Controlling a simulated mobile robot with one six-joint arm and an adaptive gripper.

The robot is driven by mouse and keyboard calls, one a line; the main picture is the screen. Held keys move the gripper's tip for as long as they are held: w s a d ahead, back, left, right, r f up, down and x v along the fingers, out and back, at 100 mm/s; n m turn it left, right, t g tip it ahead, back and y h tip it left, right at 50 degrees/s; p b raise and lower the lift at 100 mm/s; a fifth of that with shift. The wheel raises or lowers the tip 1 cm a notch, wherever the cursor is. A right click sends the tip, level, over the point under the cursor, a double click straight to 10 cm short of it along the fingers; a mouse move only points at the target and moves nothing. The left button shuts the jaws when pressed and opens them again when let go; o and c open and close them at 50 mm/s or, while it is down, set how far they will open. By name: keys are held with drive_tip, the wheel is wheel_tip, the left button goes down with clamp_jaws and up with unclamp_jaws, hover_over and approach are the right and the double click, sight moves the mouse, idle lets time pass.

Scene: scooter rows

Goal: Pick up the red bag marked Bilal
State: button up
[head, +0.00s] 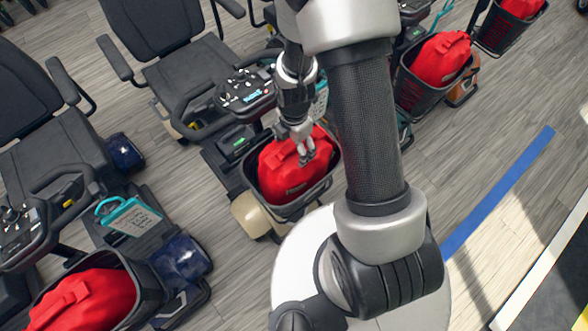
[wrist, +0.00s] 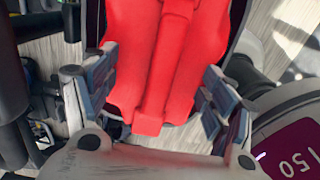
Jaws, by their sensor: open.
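A red bag (head: 283,178) sits in the dark front basket (head: 325,183) of the middle scooter in the head view. Its label is too small to read, so I cannot tell whether it says Bilal. My gripper (head: 306,156) is over this bag, pointing down. In the wrist view the bag (wrist: 145,60) fills the middle, with a raised red strap (wrist: 155,95) running along it. The open fingers of my gripper (wrist: 158,84) show on either side of the strap. I cannot tell whether they touch the bag. No name shows in the wrist view.
Other red bags lie in baskets at lower left (head: 88,300) and upper right (head: 440,58), with another at the top right (head: 521,7). Scooters with black seats (head: 188,75) stand close on the left. Free floor and a blue line (head: 500,192) lie at right.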

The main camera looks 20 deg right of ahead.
drive_tip(key=shift+s+f, duration=0.1)
drive_tip(key=shift+s, duration=0.15)
drive_tip(key=c, duration=1.6)
clamp_jaws()
